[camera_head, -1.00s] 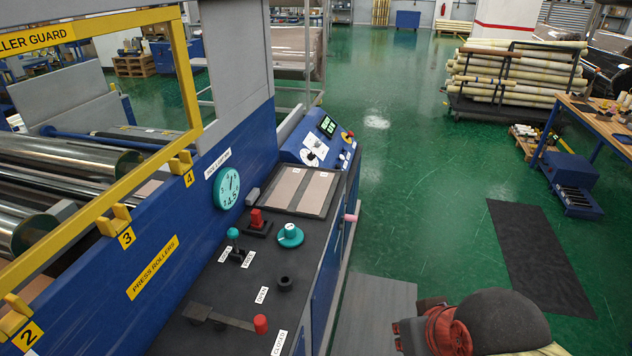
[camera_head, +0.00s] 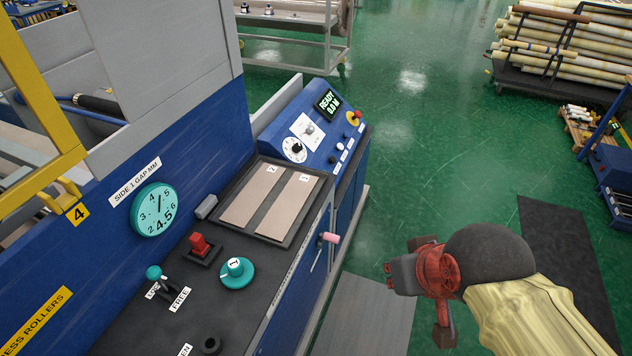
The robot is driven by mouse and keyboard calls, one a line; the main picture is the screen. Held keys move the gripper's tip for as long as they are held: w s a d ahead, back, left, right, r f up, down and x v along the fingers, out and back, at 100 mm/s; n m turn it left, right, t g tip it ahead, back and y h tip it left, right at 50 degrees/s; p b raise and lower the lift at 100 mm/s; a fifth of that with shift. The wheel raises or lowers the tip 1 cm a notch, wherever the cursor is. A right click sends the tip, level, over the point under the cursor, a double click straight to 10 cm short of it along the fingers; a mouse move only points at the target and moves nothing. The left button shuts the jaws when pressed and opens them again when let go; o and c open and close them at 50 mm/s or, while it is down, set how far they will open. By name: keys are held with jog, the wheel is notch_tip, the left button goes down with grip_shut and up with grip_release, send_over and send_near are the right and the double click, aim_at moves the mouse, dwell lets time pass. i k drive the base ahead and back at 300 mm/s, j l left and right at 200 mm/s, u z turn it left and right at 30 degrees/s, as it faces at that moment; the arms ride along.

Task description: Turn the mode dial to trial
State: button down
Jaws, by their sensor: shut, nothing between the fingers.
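The blue sloped control panel (camera_head: 318,152) stands at the far end of the machine's bench. It carries a small knob (camera_head: 309,130) on a white plate, with a black round dial (camera_head: 294,150) below it. The lettering around both is too small to read, so I cannot tell which is the mode dial or where it points. My gripper (camera_head: 389,277), red and dark grey, is over the floor right of the bench. It is shut and empty, clearly apart from the panel and nearer to me.
A yellow-and-red button (camera_head: 354,118) sits right of the knobs. Nearer are a tray of sample strips (camera_head: 247,228), a teal knob (camera_head: 237,272), a red switch (camera_head: 200,245) and a teal-topped lever (camera_head: 156,275). A pink-ended handle (camera_head: 329,238) juts from the bench side.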

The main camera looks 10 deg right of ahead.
aim_at(309, 130)
jog(key=i+l+u, duration=0.2)
jog(key=i+l, duration=0.2)
jog(key=i, duration=0.15)
jog(key=i+l+u, duration=0.25)
jog(key=i+l, duration=0.2)
jog(key=i+l+u, duration=0.2)
jog(key=i+l, duration=0.3)
jog(key=i+l+u, duration=0.2)
jog(key=i+l, duration=0.25)
jog(key=l, duration=0.3)
